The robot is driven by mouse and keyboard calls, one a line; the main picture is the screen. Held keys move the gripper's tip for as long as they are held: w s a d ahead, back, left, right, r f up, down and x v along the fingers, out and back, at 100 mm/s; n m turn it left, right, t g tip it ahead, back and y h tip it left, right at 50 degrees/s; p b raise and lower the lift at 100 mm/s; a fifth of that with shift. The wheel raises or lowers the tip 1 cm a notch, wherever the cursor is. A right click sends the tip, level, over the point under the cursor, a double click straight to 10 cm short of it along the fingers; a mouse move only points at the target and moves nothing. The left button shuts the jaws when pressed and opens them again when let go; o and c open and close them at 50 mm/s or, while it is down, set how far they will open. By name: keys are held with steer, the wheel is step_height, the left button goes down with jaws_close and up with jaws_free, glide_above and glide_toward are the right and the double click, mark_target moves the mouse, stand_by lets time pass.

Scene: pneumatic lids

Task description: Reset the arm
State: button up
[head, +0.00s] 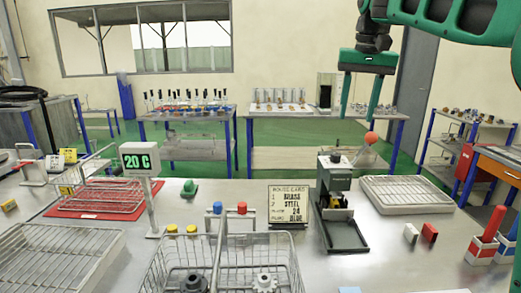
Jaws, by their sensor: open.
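My gripper (361,97) is green and dark. It hangs from the arm at the upper right of the head view, with its two fingers pointing down and spread apart. Nothing is between the fingers. It is in the air above the back part of the steel table (260,190), above and behind a grey-green press-like device (335,172). A red ball-topped lever (370,137) shows below and slightly right of the fingers.
A wire basket (160,270) with two compartments holds a dark part and a pale gear. Open table lies right of centre.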

steer(key=s+d+f+m, duration=0.2)
steer(key=s+d+f, duration=0.5)
steer(key=s+d, duration=0.3)
steer(key=s+d+f, duration=0.2)
steer(key=s+f, duration=0.5)
steer(key=s, duration=0.2)
steer(key=s+d+f+m+g, duration=0.1)
steer(key=s+d+f, duration=0.1)
steer(key=s+f, duration=0.6)
steer(key=s+d+f+g, duration=0.1)
steer(key=s+d+f, duration=0.1)
steer(key=s+f, duration=0.5)
steer(key=shift+s+f+m, duration=0.15)
steer(key=shift+s+m, duration=0.05)
steer(key=shift+s, duration=0.95)
steer(key=shift+s+f+m, duration=0.15)
steer(key=shift+s+m, duration=0.05)
steer(key=shift+s, duration=0.95)
steer(key=shift+w+d+f, duration=0.1)
steer(key=shift+w+f, duration=0.2)
steer(key=shift+w, duration=0.5)
steer(key=shift+s+r, duration=0.1)
steer(key=shift+s, duration=0.05)
